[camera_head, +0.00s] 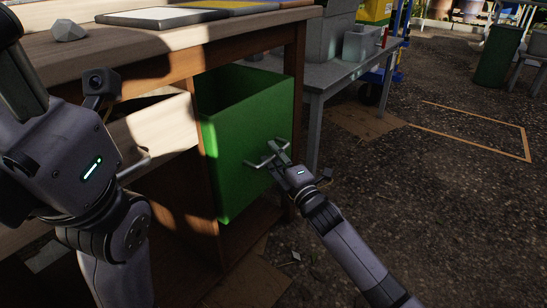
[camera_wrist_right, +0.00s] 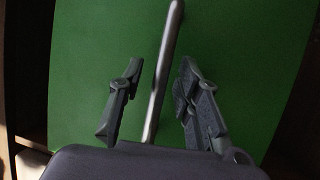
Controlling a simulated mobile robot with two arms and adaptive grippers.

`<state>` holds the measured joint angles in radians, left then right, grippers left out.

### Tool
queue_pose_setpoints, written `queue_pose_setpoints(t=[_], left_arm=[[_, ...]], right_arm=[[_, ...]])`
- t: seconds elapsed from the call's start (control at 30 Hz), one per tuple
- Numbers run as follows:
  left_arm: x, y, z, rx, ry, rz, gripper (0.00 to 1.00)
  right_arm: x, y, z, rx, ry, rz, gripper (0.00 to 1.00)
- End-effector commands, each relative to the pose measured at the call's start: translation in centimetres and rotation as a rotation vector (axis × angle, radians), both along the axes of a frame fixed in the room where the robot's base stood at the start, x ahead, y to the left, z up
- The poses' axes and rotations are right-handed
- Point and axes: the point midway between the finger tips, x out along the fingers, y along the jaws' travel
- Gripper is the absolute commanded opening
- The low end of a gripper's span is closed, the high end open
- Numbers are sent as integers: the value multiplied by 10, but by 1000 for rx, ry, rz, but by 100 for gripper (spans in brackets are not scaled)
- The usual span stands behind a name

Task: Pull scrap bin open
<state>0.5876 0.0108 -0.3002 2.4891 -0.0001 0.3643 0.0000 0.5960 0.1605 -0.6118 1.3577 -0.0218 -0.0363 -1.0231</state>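The scrap bin (camera_head: 245,125) is a green box in an opening under the wooden workbench. Its open top and part of its dark inside show below the bench top, and its front carries a metal bar handle (camera_head: 257,163). My right gripper (camera_head: 270,153) is at this handle. In the right wrist view, the handle (camera_wrist_right: 165,70) runs between the two fingers of my right gripper (camera_wrist_right: 160,72), with visible gaps on both sides. The green bin front (camera_wrist_right: 80,60) fills the background there. My left gripper (camera_head: 22,85) is at the left edge, partly cut off, and its fingers cannot be made out.
A wooden drawer front (camera_head: 150,130) with a metal handle is left of the bin, partly behind my left arm. A grey stone (camera_head: 68,31) lies on the workbench (camera_head: 150,60). A grey table (camera_head: 335,78) stands behind. Gravel ground (camera_head: 430,210) to the right is mostly clear.

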Motion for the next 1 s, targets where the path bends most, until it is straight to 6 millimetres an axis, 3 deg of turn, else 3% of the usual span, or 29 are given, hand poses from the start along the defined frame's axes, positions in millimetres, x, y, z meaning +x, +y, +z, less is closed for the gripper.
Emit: queue_pose_setpoints(t=[0.5,1.0], left_arm=[[0,0,0,1,1,-1,40],[0,0,0,1,1,-1,40]], right_arm=[[0,0,0,0,0,0,0],[0,0,-1,-1,-1,0,0]])
